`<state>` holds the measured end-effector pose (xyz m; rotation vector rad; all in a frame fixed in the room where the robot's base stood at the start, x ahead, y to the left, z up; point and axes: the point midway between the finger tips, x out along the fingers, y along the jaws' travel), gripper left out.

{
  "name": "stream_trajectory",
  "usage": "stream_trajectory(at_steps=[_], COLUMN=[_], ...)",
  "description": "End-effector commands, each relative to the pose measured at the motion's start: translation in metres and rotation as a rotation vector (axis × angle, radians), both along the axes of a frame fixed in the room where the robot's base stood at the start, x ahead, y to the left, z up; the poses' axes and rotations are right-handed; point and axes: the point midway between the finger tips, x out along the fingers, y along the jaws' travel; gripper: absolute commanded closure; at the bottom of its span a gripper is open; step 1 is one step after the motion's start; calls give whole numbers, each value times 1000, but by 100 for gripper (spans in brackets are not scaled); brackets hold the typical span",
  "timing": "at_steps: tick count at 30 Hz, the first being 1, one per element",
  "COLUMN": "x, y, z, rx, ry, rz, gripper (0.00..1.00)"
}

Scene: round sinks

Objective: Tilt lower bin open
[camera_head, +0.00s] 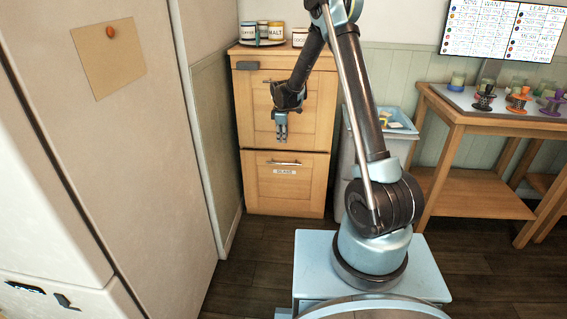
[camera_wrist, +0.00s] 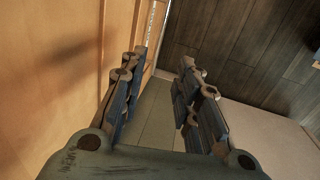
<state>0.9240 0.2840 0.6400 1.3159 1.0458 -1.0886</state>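The lower bin (camera_head: 285,187) is the bottom wooden front of a light-wood cabinet. It looks closed, with a horizontal metal handle (camera_head: 285,163) near its top and a white label (camera_head: 284,172) under the handle. My gripper (camera_head: 281,136) hangs in front of the upper wooden front, pointing down, above the lower handle and apart from it. In the wrist view, the gripper's two fingers (camera_wrist: 158,95) are spread with nothing between them. A wooden front (camera_wrist: 50,70) fills the left of that view; the lower handle is not clear there.
The upper front (camera_head: 310,100) is closed behind my gripper. Jars (camera_head: 262,33) stand on the cabinet top. Dark floor lies in front.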

Motion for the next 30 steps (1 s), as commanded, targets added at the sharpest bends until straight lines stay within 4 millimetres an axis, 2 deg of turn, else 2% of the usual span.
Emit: stream_trajectory(at_steps=[30], x=[28], y=[-1], z=[-140], rx=[0], ry=[0], rz=[-2], gripper=[70])
